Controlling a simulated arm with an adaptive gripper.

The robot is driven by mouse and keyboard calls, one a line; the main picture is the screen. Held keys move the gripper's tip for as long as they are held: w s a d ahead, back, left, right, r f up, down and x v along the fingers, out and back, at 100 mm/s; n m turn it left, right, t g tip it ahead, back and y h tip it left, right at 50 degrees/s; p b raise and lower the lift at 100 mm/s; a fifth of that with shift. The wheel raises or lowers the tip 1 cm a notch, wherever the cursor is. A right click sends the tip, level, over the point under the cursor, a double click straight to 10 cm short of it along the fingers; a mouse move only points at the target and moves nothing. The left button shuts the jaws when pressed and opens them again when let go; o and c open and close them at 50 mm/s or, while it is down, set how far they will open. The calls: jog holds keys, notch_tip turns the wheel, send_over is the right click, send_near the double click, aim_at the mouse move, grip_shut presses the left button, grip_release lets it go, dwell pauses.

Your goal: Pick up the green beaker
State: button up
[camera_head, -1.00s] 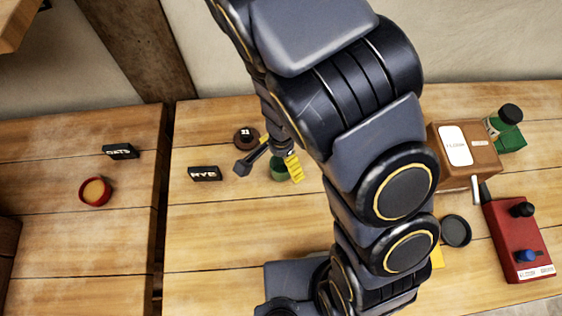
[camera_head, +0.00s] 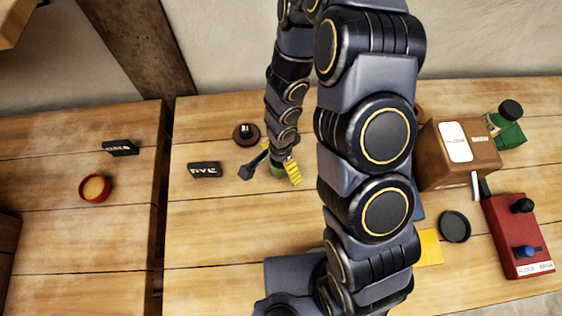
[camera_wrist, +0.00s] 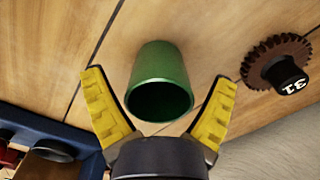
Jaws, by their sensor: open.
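The green beaker (camera_wrist: 159,68) stands on the wooden table in the wrist view, its dark open mouth facing my camera. My gripper (camera_wrist: 160,95) is open, with a yellow-padded finger on each side of the beaker and visible room between pads and wall. In the head view the beaker (camera_head: 277,171) is partly hidden by my gripper (camera_head: 270,168). I cannot tell how far the fingertips reach down along it.
A brown gear-like piece marked 31 (camera_wrist: 278,66) lies close right of the beaker in the wrist view. In the head view, the black RYE sign (camera_head: 205,170) stands to the left. A brown box (camera_head: 455,160) and red control box (camera_head: 518,237) stand at the right.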

jog(key=shift+f, duration=0.45)
jog(key=c, duration=1.2)
jog(key=shift+r, duration=0.2)
